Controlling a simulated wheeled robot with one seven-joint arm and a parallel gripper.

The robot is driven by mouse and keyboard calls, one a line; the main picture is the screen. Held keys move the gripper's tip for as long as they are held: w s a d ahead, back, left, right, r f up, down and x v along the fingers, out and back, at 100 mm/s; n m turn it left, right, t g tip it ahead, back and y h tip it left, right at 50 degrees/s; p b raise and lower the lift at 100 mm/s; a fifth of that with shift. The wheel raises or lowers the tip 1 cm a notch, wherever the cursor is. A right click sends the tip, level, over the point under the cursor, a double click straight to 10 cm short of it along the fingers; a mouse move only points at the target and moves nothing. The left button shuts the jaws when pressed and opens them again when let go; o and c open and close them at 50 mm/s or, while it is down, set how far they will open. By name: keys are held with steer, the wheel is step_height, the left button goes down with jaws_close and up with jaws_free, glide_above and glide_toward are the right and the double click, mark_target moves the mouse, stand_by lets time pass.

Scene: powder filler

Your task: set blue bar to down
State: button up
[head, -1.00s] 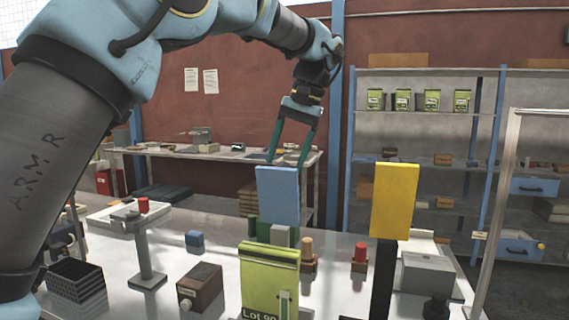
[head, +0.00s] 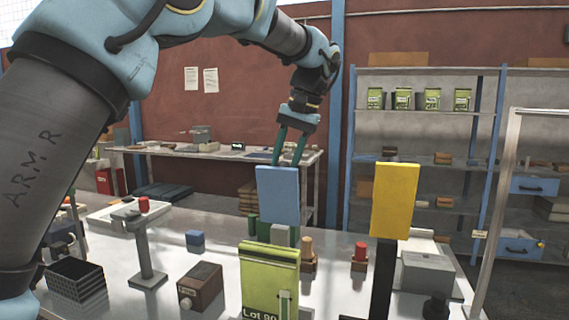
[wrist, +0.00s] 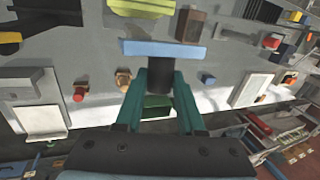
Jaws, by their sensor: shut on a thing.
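The blue bar (head: 278,196) is a light blue flat panel standing upright in the middle of the table in the head view. In the wrist view the blue bar (wrist: 165,49) shows nearly edge-on, across the fingertips. The exact contact is partly hidden by the bar.
A yellow panel (head: 395,200) on a black post stands to the right. A green bag (head: 268,282) stands in front of the blue bar. A grey post (head: 147,255), a brown box (head: 200,286) and a black bin (head: 76,285) are to the left. Pegs stand close behind.

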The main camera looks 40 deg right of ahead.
jaws_close()
stand_by(0.7)
